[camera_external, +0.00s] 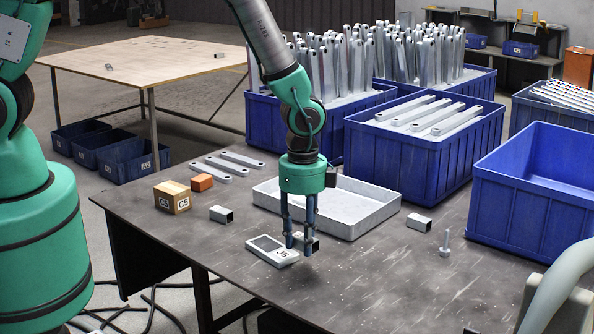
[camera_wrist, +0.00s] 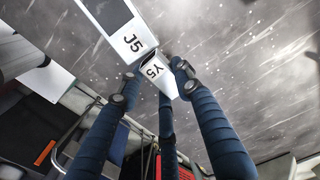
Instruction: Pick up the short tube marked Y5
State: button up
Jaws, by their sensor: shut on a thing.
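The short tube marked Y5 (camera_wrist: 153,70) is grey-white with a dark open end, and its label faces the wrist camera. My gripper (camera_wrist: 155,82) is shut on it, with dark blue fingers on both sides of it. In the external view my gripper (camera_external: 301,240) is low at the table's front, with the tube (camera_external: 313,244) partly hidden behind the fingers. I cannot tell whether the tube touches the table. A flat white piece marked J5 (camera_external: 270,250) lies immediately to the left; it also shows close beside the tube in the wrist view (camera_wrist: 108,22).
A grey tray (camera_external: 380,217) stands right behind my gripper. Other short tubes (camera_external: 221,214) (camera_external: 419,222), a box marked C5 (camera_external: 173,196), an orange block (camera_external: 202,183) and a bolt (camera_external: 445,243) lie around. Blue crates (camera_external: 422,160) line the back. The front right is clear.

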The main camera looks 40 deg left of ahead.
jog(key=shift+s+a+r, duration=0.1)
jog(key=shift+s+a, duration=0.6)
jog(key=shift+s, duration=0.25)
jog(key=shift+s+a+r, duration=0.1)
jog(key=shift+s+a, duration=0.55)
jog(key=shift+s, duration=0.3)
